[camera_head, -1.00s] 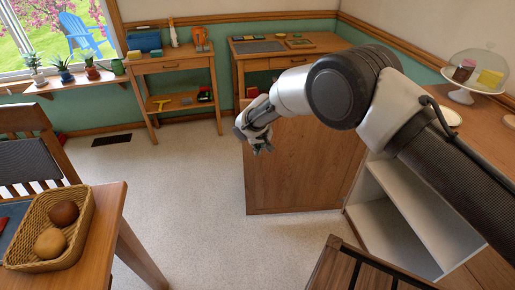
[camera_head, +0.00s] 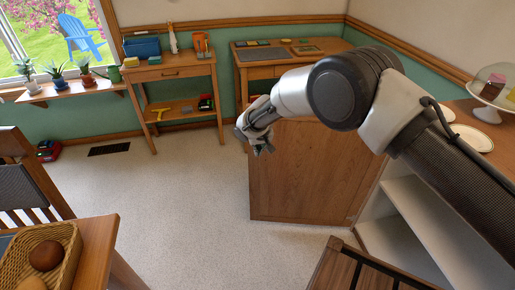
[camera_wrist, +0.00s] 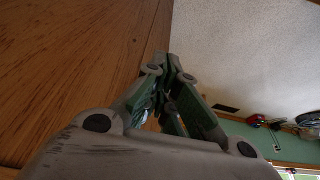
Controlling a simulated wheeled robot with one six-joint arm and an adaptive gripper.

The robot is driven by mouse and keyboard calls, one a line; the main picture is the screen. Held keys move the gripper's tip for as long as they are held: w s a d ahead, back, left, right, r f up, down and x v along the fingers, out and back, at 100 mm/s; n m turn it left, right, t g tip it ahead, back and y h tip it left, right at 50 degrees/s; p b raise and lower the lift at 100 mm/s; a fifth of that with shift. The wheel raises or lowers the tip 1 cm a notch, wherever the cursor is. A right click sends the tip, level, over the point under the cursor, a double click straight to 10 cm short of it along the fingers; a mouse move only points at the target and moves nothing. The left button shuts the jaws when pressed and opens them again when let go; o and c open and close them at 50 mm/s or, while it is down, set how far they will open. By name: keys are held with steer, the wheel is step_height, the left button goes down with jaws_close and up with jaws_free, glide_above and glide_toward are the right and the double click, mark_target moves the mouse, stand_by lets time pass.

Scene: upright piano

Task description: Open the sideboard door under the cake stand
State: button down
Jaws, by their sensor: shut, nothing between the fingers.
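The sideboard door (camera_head: 305,178) is a plain wooden panel standing swung out from the sideboard (camera_head: 470,110). The opening beside it shows white shelves (camera_head: 410,200). The cake stand (camera_head: 488,114), with a clear dome and cakes, is on the sideboard top at the right edge of the head view. My gripper (camera_head: 262,148) is shut and empty, at the upper left edge of the door. In the wrist view, its closed fingers (camera_wrist: 172,65) point along the wood surface (camera_wrist: 70,60), near its edge. I cannot tell whether they touch it. No handle shows.
Pale floor (camera_head: 185,200) is free left of the door. A table with a basket (camera_head: 70,265) and a chair (camera_head: 35,185) stand at left. A dark-slatted wooden piece (camera_head: 345,270) is at the bottom. A side table (camera_head: 170,70) and a desk (camera_head: 265,60) line the back wall.

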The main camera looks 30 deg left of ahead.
steer(key=v, duration=1.2)
steer(key=s+d+f+n+g+h, duration=0.1)
steer(key=s+d+f+n+h, duration=0.2)
steer(key=d, duration=0.5)
steer(key=d+r+m+g, duration=0.1)
steer(key=d+r, duration=0.6)
steer(key=d, duration=0.5)
steer(key=d+r+m+h, duration=0.1)
steer(key=d+r, duration=0.5)
steer(key=d, duration=0.5)
steer(key=d+r+m+g, duration=0.1)
steer(key=d+r, duration=0.6)
steer(key=d, duration=0.5)
steer(key=s+d+r+m+t, duration=0.1)
steer(key=s+d+r+m, duration=0.2)
steer(key=d, duration=0.7)
steer(key=s+d+r+m+t, duration=0.1)
steer(key=s+d+r+m, duration=0.2)
steer(key=s+d+r, duration=0.2)
steer(key=s+d+r+m+t+y, duration=0.1)
steer(key=s+d+r, duration=0.3)
steer(key=d, duration=1)
steer(key=s+m+t, duration=0.1)
steer(key=s, duration=0.2)
steer(key=shift+s+d+r+m, duration=0.15)
steer(key=shift+d+r+m, duration=0.15)
steer(key=shift+m, duration=0.1)
